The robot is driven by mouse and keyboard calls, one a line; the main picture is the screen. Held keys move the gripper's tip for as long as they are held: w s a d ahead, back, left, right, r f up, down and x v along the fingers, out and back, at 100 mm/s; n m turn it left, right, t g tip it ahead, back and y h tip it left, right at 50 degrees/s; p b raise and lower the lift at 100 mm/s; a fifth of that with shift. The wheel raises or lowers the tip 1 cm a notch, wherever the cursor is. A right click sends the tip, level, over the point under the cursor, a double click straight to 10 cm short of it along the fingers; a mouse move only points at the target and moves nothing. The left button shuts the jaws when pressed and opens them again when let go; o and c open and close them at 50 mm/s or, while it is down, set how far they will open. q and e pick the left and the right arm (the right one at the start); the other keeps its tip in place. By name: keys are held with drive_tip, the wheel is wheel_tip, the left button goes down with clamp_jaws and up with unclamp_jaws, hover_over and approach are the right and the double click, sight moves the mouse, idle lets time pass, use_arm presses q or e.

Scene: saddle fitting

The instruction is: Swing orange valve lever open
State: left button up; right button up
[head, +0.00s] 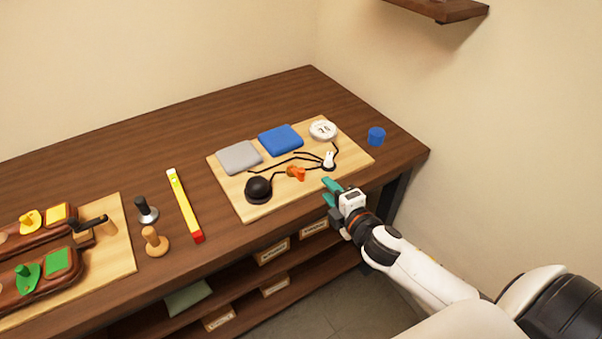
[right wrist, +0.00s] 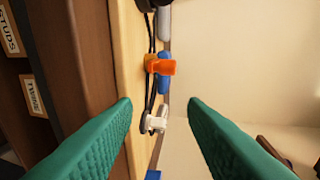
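The orange valve lever (head: 296,173) sits on the light wooden board (head: 225,180), in line with thin black tubing, between a black dome (head: 258,188) and a white fitting (head: 329,161). My right gripper (head: 331,191) has teal fingers and is at the board's front right edge, to the right of the lever and apart from it. In the right wrist view, the orange lever (right wrist: 160,66) shows beyond the gap between the spread, empty fingers (right wrist: 160,108). The white fitting (right wrist: 156,122) lies between the fingertips in that picture. My left gripper is not in view.
A grey cloth (head: 239,157), a blue cloth (head: 281,140) and a white round dial (head: 323,130) lie at the board's back. A blue cylinder (head: 376,136) stands right of it. Labelled shelf bins are below.

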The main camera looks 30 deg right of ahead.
sight(303, 170)
drive_tip(key=w+r+n+t+y, duration=0.1)
drive_tip(key=w+r+n+y, duration=0.4)
drive_tip(key=n, duration=0.7)
drive_tip(key=s+d+n+g+y, duration=0.2)
drive_tip(key=d+n+g+y, duration=0.5)
drive_tip(key=n, duration=0.9)
drive_tip(key=shift+g+h, duration=0.4)
drive_tip(key=shift+h, duration=0.4)
drive_tip(key=p+x, duration=0.1)
drive_tip(key=x, duration=0.3)
drive_tip(key=p+x, duration=0.1)
drive_tip(key=x, duration=0.3)
drive_tip(key=s+p+x, duration=0.1)
drive_tip(key=x, duration=0.3)
drive_tip(key=shift+a, duration=0.4)
drive_tip(key=shift+w+a+f, duration=0.2)
drive_tip(key=shift+a+f, duration=0.1)
clamp_jaws()
